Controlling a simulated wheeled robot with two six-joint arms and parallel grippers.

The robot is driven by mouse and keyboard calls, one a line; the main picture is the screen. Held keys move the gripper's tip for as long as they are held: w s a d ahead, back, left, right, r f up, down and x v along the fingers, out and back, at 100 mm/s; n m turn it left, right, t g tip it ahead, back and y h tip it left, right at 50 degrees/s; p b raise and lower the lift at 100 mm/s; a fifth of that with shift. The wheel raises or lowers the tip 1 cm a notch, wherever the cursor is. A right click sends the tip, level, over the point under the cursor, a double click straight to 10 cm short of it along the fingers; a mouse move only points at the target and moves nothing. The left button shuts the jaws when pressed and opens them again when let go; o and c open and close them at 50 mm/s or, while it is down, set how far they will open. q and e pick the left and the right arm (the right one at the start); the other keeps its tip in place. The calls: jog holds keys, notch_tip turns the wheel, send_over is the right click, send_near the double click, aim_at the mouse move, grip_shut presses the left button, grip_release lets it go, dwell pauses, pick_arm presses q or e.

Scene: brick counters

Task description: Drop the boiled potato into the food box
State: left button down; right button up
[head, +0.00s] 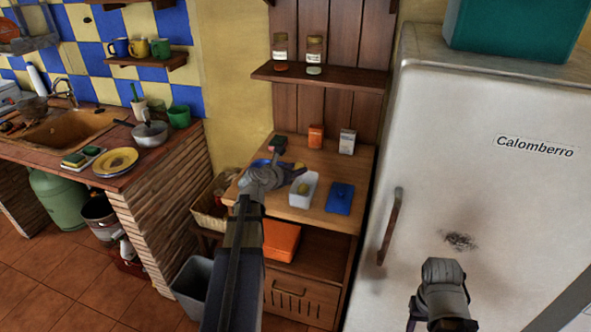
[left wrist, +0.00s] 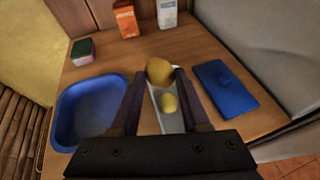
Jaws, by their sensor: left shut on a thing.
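My left gripper (left wrist: 160,73) is shut on a brownish-yellow boiled potato (left wrist: 160,70), gripped between the fingertips. In the head view the potato (head: 299,166) shows at the tip of my left gripper (head: 292,170), above the far end of the food box. The food box (head: 300,201) is a small white open container on the wooden counter. A smaller yellow piece (left wrist: 169,103) lies inside it. In the left wrist view the fingers hide part of the box (left wrist: 176,124). Part of my right arm shows at the lower right of the head view, without visible fingers.
A blue lid (head: 340,197) lies right of the box. A blue dish (left wrist: 92,110) lies left of it. An orange carton (head: 316,136), a white carton (head: 347,141) and a sponge (left wrist: 82,51) stand behind. The fridge (head: 480,150) bounds the right side.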

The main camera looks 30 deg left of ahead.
pick_arm(q)
jog(key=shift+c, duration=1.5)
grip_release()
jog(key=p+v, duration=0.3)
jog(key=v, duration=0.5)
jog(key=shift+w+d, duration=0.1)
